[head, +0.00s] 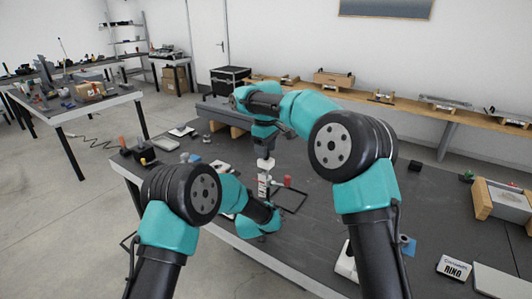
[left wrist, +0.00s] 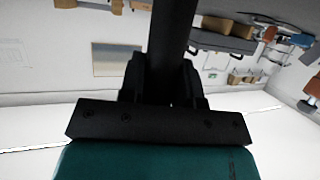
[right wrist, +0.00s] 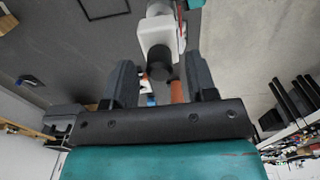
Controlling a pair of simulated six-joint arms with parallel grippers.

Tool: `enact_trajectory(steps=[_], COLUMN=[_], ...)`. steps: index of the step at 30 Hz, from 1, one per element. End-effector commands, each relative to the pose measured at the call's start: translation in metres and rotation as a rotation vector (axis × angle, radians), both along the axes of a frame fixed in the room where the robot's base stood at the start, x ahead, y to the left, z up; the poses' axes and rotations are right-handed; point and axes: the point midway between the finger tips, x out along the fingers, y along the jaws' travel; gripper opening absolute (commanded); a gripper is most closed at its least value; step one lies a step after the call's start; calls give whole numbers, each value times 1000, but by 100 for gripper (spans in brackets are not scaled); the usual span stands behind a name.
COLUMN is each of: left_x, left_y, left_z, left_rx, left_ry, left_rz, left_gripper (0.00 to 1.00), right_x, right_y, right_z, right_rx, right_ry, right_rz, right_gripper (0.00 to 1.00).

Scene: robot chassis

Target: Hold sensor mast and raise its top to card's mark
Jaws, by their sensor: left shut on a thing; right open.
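The sensor mast's white head (head: 265,163) stands below my right gripper (head: 265,150) in the head view. In the right wrist view the white head with a dark round end (right wrist: 160,62) shows between the spread jaws of my right gripper (right wrist: 160,82), with gaps at both sides. A narrow white card with dark and red markings (head: 264,187) stands upright just below the head in the head view. In the left wrist view my left gripper (left wrist: 163,85) is shut on a dark pole (left wrist: 172,30), apparently the mast.
A red-topped piece (head: 287,181) and a thin dark frame (head: 292,199) are right of the mast on the dark bench (head: 330,215). A white lettered box (head: 454,268) and a wooden-sided tray (head: 503,203) are at the right. The bench middle-right is mostly clear.

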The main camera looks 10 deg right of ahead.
Motion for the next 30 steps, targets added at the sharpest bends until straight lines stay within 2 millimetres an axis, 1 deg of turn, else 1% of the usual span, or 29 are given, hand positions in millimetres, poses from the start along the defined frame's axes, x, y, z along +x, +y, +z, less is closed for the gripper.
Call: enact_trajectory(steps=[1,6,14,30], left_x=[-4,-4,-4,-4], left_y=[2,2,2,2], left_z=[-10,-10,-10,-10], left_rx=[7,7,7,7], left_ry=[19,19,19,20], left_rz=[-1,-1,-1,-1], left_gripper=[0,0,0,0], right_x=[0,0,0,0], right_y=[0,0,0,0], right_z=[-6,-15,-16,-16], right_rx=[0,0,1,1], right_ry=[1,0,-1,0], right_rz=[0,0,-1,0], right_gripper=[52,52,52,1])
